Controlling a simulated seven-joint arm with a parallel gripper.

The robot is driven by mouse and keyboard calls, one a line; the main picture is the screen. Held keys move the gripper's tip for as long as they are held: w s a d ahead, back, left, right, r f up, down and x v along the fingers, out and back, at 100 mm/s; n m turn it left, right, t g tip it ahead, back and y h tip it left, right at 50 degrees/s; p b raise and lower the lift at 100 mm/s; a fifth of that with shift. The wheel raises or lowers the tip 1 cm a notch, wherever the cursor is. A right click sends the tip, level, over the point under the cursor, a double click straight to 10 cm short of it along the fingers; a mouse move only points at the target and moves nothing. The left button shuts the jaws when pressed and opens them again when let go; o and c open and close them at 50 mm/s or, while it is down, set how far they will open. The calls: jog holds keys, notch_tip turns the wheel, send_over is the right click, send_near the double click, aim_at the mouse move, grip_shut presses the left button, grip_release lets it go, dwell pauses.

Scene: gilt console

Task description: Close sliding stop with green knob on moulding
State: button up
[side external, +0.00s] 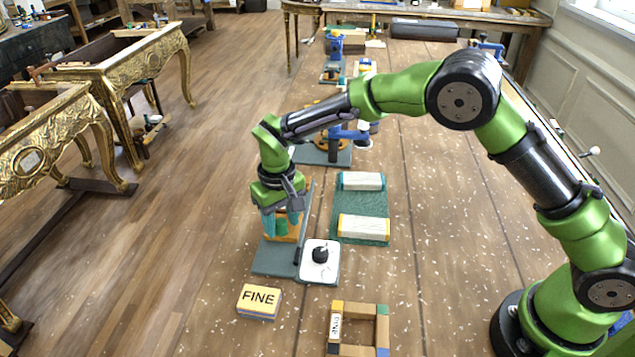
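A grey-green base plate (273,262) carries an orange-brown block (291,234) and a raised dark strip along its right side. A green piece (281,227), perhaps the green knob, shows at the front of the block, under my gripper. My gripper (281,219) points down over the block, its teal fingers on either side of the green piece. I cannot tell whether the fingers touch it. The sliding stop and the moulding cannot be told apart at this size, and the gripper partly hides them.
A white plate with a black knob (320,255) sits at the fixture's front right. A block marked FINE (259,301) and a wooden frame (382,327) lie in front. A green mat (346,230) with two pale blocks lies right. Another blue fixture (335,138) stands behind.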

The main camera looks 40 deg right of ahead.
aim_at(281, 221)
jog(key=shift+r, duration=0.1)
notch_tip(281, 221, up, 17)
dwell(0.7)
jog(key=s+d+r+m+t+y, duration=0.1)
jog(key=s+d+r+m+t, duration=0.1)
jog(key=s+d, duration=0.7)
jog(key=s+d+r+m+t+y, duration=0.1)
jog(key=s+d+t, duration=0.4)
jog(key=s, duration=1)
jog(key=d+r+m, duration=0.1)
jog(key=d, duration=0.2)
jog(key=shift+d, duration=0.35)
jog(key=shift+o, duration=0.5)
